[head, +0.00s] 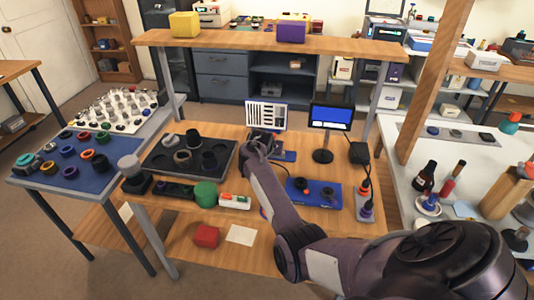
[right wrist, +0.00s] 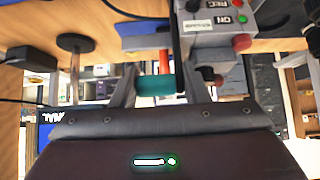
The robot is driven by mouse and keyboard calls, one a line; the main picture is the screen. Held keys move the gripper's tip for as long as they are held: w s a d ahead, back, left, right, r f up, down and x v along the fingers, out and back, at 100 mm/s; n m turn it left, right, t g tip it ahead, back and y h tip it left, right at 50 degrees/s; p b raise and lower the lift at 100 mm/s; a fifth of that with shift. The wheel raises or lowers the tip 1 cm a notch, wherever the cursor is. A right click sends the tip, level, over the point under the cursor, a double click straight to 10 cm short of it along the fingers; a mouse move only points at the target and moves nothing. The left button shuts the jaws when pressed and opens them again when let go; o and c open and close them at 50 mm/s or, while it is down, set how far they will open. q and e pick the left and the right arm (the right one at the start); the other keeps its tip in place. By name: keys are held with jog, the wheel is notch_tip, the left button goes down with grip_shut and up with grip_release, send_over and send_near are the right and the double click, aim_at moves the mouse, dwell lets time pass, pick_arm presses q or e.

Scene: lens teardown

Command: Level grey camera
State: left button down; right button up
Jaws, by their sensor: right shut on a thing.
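My right gripper (head: 258,148) reaches to the back middle of the wooden bench, by a dark grey device under a white chart. In the right wrist view, which looks upside down, my right gripper (right wrist: 156,84) is shut on a teal piece (right wrist: 155,82) with an orange-red stem. Beside its right finger is a grey box (right wrist: 205,45) marked REC and ON, with a lit green button and red buttons. It looks like the grey camera; I cannot tell whether it is level. My gripper hides part of it in the head view. My left gripper is out of view.
A small blue-lit monitor (head: 331,118) stands right of the gripper. A black tray (head: 160,163) with dark rings lies to its left. A blue board (head: 330,192) and a green cylinder (head: 205,193) lie nearer. A red block (head: 206,236) sits on the lower shelf.

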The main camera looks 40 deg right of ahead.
jog(key=shift+w+d+r, duration=0.2)
jog(key=shift+d+r, duration=0.05)
jog(key=shift+d, duration=0.5)
grip_shut()
grip_release()
jog(key=shift+w, duration=0.1)
jog(key=o, duration=1)
jog(key=shift+r, duration=0.1)
jog(key=shift+o, duration=1.1)
jog(key=shift+d, duration=0.25)
jog(key=shift+f, duration=0.2)
jog(key=shift+a, duration=0.3)
jog(key=v, duration=0.7)
jog(key=shift+s+a+r, duration=0.2)
jog(key=shift+s+a, duration=0.05)
